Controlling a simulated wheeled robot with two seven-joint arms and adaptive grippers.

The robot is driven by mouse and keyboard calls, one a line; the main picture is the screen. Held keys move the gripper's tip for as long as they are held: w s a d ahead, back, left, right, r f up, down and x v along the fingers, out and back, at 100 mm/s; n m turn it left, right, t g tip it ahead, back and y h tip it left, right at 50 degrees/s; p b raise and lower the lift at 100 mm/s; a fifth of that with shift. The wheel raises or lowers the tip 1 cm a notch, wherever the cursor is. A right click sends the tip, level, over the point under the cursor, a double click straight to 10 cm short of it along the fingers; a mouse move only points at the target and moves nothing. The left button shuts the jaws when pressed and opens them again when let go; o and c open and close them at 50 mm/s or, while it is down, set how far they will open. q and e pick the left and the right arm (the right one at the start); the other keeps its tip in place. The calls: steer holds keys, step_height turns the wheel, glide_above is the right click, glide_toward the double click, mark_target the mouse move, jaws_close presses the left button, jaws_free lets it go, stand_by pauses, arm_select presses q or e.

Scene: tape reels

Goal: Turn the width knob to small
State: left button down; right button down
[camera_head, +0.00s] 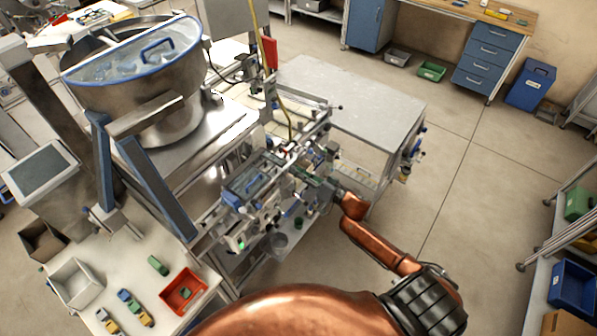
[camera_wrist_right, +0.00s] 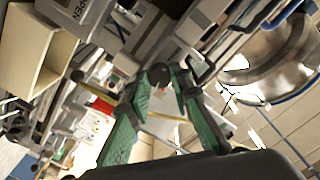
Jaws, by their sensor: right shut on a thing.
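My right gripper (camera_head: 318,188) reaches the front of the tape machine (camera_head: 262,178) from the right in the head view. In the right wrist view its two green fingers (camera_wrist_right: 164,80) converge on a small round black knob (camera_wrist_right: 158,72). The gripper is shut on this knob, which sits at the fingertips on the machine. I cannot read any width marking or tell which setting the knob points to. In the head view the knob is hidden by the gripper and machine parts. My left gripper is not in view.
A steel bowl feeder (camera_head: 150,110) with a blue-rimmed lid stands left of the machine. A white table at lower left holds a red bin (camera_head: 183,291), a white bin (camera_head: 76,284) and small coloured parts. A grey table (camera_head: 350,95) stands behind.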

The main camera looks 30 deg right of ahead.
steer(key=shift+f+n+b, duration=0.15)
steer(key=shift+n+b, duration=6.95)
steer(key=shift+n, duration=8.9)
steer(key=c, duration=1.7)
jaws_free()
steer(key=shift+c, duration=0.2)
